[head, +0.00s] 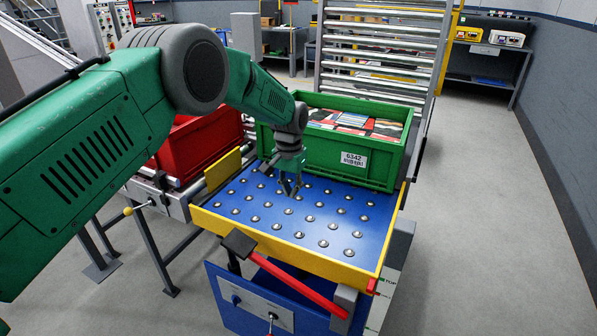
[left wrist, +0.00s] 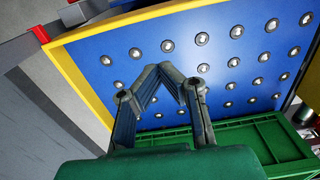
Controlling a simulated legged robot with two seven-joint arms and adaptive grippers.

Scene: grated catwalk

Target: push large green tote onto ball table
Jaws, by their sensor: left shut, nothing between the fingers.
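The large green tote (head: 342,160) stands upright at the far end of the blue ball table (head: 262,222). It has a white label reading 6342 and is filled with flat, colourful items. Its near wall meets the ball surface; how much of its base rests on the table is hidden. My left gripper (head: 290,192) is shut and empty, pointing down over the balls just in front of the tote's near left part. In the left wrist view the shut fingers (left wrist: 160,70) show against the ball table (left wrist: 190,60), with the tote's green rim (left wrist: 262,138) below. My right gripper is not seen.
A red tote (head: 196,143) sits on rollers to the left of the table. A yellow rim (head: 300,257) edges the table. A red lever (head: 298,285) sticks out at the front. A raised roller conveyor (head: 380,45) stands behind. Floor at right is clear.

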